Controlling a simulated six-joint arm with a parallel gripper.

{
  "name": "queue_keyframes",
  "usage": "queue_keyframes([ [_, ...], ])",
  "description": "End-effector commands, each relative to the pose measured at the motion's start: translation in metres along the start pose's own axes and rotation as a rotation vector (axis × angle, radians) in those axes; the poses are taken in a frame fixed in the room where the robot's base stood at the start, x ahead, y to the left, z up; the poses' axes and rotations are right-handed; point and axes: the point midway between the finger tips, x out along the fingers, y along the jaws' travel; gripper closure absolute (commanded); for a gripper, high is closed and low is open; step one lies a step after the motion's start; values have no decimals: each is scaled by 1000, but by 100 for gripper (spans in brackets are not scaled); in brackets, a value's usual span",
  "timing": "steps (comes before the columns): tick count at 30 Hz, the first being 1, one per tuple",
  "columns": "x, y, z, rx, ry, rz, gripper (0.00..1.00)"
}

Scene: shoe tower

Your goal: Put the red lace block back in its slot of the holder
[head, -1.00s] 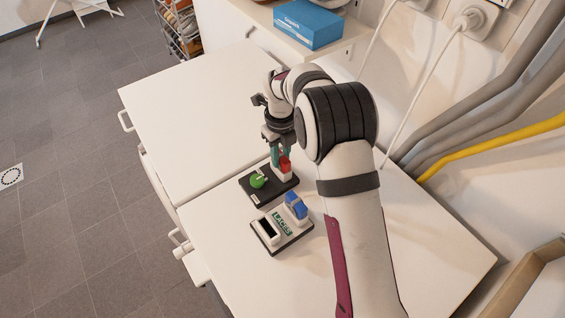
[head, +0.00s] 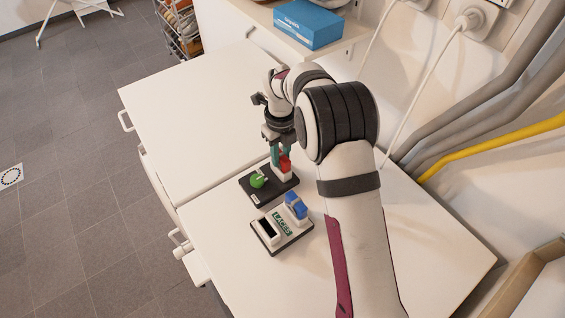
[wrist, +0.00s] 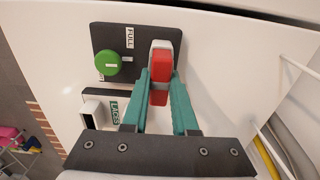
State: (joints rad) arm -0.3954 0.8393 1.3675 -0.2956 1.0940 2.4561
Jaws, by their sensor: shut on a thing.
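The red lace block (head: 285,164) stands at the right end of a black board (head: 252,193), on or in a white piece (head: 281,175). In the wrist view the red block (wrist: 159,85) is between the two green fingers of my gripper (wrist: 161,78), which is shut on it. The head view shows my gripper (head: 280,153) above the board, partly hiding the block. The holder (head: 285,241), with a green LACES label, lies nearer the camera. It has one empty dark slot (head: 267,228), and a blue block (head: 295,204) is at its other slot.
A green round knob (head: 258,180) sits on the black board, left of the red block. In the wrist view a FULL label (wrist: 130,37) is next to it. A blue box (head: 307,24) stands on a back shelf. The white tabletop (head: 190,110) beyond the board is clear.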

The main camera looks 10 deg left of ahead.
Motion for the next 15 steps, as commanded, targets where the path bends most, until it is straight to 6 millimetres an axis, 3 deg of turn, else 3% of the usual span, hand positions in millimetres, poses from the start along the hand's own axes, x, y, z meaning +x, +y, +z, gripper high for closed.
queue_keyframes([
  [15,-10,0,0,-1,0,-1,100],
])
